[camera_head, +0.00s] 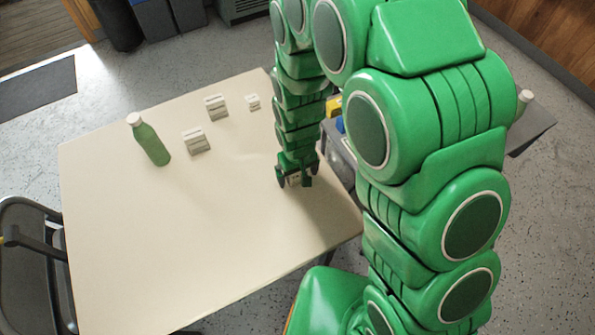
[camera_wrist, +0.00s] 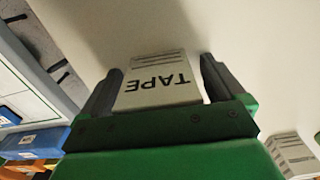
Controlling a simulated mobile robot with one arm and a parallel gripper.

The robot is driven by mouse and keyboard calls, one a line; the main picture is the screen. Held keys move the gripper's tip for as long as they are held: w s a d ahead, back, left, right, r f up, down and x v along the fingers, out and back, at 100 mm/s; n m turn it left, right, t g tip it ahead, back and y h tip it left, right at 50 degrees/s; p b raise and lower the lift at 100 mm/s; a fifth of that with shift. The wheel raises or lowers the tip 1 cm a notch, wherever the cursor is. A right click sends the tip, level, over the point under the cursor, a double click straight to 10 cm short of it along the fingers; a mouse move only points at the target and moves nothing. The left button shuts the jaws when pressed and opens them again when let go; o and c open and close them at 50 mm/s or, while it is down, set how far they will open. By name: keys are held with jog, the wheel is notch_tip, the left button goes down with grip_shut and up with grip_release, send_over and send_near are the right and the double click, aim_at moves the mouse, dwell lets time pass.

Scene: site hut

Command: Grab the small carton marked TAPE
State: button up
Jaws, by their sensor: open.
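The small white carton marked TAPE (camera_wrist: 158,84) stands on the table between the fingers of my gripper (camera_wrist: 157,92) in the wrist view. The lettering appears upside down there. The fingers are open, one on each side of the carton; I cannot tell whether either touches it. In the head view my gripper (camera_head: 295,178) points down at the right part of the cream table (camera_head: 190,245). The carton (camera_head: 293,180) is mostly hidden there by the fingers.
Other white cartons stand further back: one (camera_head: 196,140), another (camera_head: 216,107), and a smaller one (camera_head: 253,102). A green bottle (camera_head: 150,141) stands on the left. A chair (camera_head: 30,250) is at the table's left edge. The table's front is clear.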

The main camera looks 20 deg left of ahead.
jog(key=shift+c, duration=0.3)
jog(key=c, duration=1)
jog(key=shift+r, duration=0.1)
